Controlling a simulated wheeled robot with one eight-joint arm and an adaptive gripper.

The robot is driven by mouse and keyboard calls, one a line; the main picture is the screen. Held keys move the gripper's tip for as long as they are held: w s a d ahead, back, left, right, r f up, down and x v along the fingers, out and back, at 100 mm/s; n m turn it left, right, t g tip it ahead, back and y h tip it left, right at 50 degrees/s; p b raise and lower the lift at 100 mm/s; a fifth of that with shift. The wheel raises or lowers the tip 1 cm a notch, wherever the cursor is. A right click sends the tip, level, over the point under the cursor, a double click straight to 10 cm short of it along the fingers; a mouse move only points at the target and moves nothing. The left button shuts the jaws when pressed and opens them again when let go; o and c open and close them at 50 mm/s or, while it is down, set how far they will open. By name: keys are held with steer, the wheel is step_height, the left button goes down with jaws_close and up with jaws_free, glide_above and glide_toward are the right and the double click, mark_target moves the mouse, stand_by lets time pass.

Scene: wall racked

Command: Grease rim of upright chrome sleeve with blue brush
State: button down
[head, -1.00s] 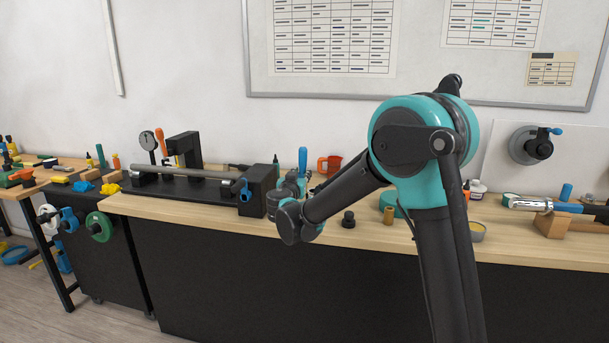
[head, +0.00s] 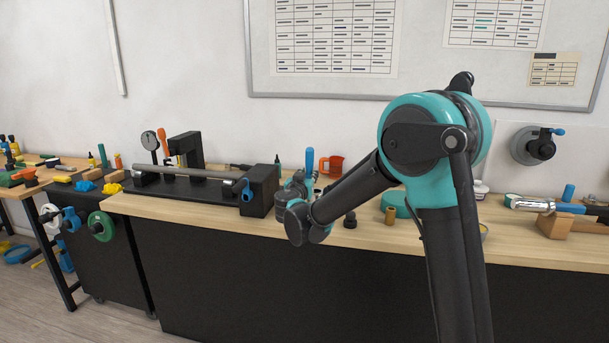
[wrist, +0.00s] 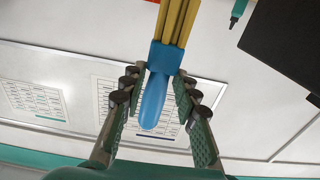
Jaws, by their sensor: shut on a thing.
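In the wrist view, my gripper (wrist: 158,84) is shut on the blue brush (wrist: 154,100), with one finger on each side of its blue handle. Its yellow bristles run out of the top of that view. In the head view, the blue brush (head: 310,160) stands handle-up above my gripper (head: 307,178), left of my elbow, over the bench. Its bristle end is hidden there. A chrome cylinder (head: 530,204) lies on its side on a tan block at the right. I cannot make out an upright chrome sleeve. A tin at my upper arm is mostly hidden.
A black fixture (head: 262,190) with a long grey bar (head: 185,172) stands left of my gripper. An orange mug (head: 332,165), a black part (head: 350,219), a brass bushing (head: 390,215) and a teal disc (head: 396,203) stand on the bench (head: 270,226). The front strip of bench is mostly clear.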

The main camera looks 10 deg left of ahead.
steer(key=d, duration=0.6)
steer(key=shift+s+d, duration=0.15)
steer(key=shift+d, duration=0.25)
stand_by(0.8)
steer(key=shift+a, duration=0.15)
steer(key=a, duration=0.9)
stand_by(1.4)
steer(key=shift+f, duration=0.1)
step_height(320, 180, up, 7)
stand_by(0.7)
steer(key=shift+w+d, duration=0.1)
steer(key=shift+w, duration=0.1)
stand_by(1.0)
